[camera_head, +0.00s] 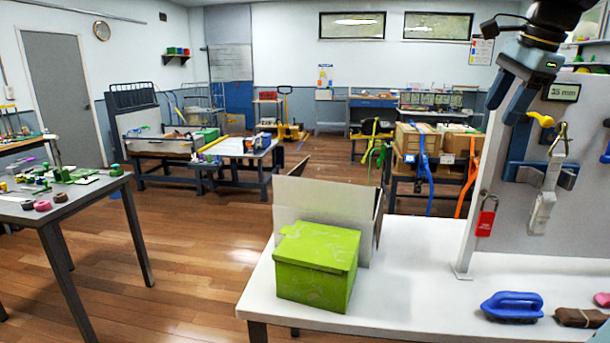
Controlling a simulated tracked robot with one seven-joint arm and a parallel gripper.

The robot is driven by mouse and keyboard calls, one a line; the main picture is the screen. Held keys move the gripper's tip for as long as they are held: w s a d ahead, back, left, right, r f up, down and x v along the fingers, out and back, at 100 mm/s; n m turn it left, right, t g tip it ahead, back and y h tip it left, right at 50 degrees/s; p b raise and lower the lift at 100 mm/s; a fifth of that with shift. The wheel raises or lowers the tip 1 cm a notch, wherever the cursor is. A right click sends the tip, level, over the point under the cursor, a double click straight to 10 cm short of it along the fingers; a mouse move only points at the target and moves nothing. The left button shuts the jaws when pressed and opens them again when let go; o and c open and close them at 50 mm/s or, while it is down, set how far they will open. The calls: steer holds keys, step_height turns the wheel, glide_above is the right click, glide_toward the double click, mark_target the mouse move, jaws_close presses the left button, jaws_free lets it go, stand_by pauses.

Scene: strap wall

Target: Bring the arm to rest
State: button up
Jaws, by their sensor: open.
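My gripper (509,98) hangs at the upper right, below the dark wrist of my arm. Its blue-grey fingers are apart, and I see nothing held between them. It is in front of the upright grey panel (490,170). A pale strap (543,205) with a metal ring hangs on the panel, below and right of the gripper. In this single view I cannot tell how far the gripper is from the panel or the strap.
A red padlock (486,217) hangs on the panel. The white table (420,275) carries a green box (315,265), an open pale carton (305,205), a blue-handled brush (512,306) and a brown rolled item (580,317). The table between box and brush is clear.

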steer(key=s+a+f+n+t, duration=0.1)
steer(key=s+a+f+n, duration=0.6)
steer(key=f+n, duration=0.1)
steer(key=s+a+f+n+h, duration=0.1)
steer(key=s+a+f+n, duration=0.5)
steer(key=f+n, duration=0.3)
steer(key=shift+s+a+f+n+t, duration=0.3)
steer(key=shift+s+a+f+t, duration=0.15)
steer(key=shift+f, duration=0.5)
